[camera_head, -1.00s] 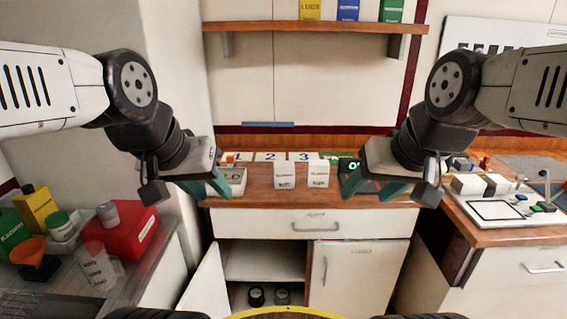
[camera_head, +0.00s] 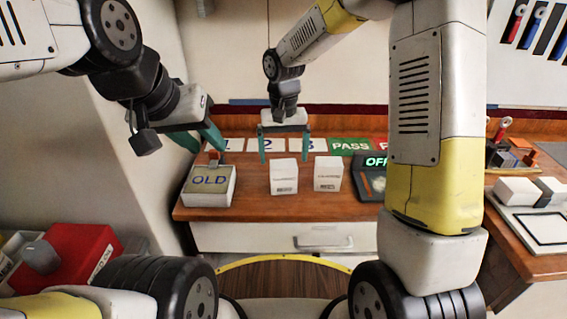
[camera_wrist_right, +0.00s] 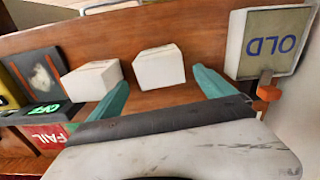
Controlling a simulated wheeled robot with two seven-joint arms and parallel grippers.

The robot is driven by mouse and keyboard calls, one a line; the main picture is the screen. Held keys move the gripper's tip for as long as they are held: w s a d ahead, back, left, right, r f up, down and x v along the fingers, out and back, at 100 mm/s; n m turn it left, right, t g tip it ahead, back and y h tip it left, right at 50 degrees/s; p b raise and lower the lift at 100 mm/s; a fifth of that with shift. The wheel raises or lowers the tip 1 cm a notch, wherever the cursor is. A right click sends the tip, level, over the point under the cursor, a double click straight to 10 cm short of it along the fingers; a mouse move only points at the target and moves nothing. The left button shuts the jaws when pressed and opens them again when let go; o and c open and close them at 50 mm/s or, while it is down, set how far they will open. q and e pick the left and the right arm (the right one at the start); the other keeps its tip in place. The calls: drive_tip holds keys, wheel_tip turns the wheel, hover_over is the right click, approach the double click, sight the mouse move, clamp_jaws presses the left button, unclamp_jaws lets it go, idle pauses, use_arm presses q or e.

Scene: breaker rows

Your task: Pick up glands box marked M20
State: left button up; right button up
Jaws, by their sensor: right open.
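Two small white boxes stand upright side by side on the wooden bench: the left box (camera_head: 284,177) and the right box (camera_head: 328,174). Each has small dark print that I cannot read, so I cannot tell which is M20. My right gripper (camera_head: 285,158) is open and empty, behind and above the left box, fingers pointing down. In the right wrist view, the left box (camera_wrist_right: 160,67) appears beyond and between the open teal fingers, and the right box (camera_wrist_right: 92,80) lies outside them. My left gripper (camera_head: 198,139) is open and empty above the bench's left end.
A tray marked OLD (camera_head: 209,187) stands left of the boxes. A dark device showing OFF (camera_head: 372,182) is to their right. Numbered cards and a green PASS card (camera_head: 350,146) line the back. A red container (camera_head: 75,255) sits at lower left.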

sight(283, 176)
wheel_tip(283, 176, down, 8)
drive_tip(key=shift+f, duration=0.1)
idle(0.4)
drive_tip(key=c, duration=1.6)
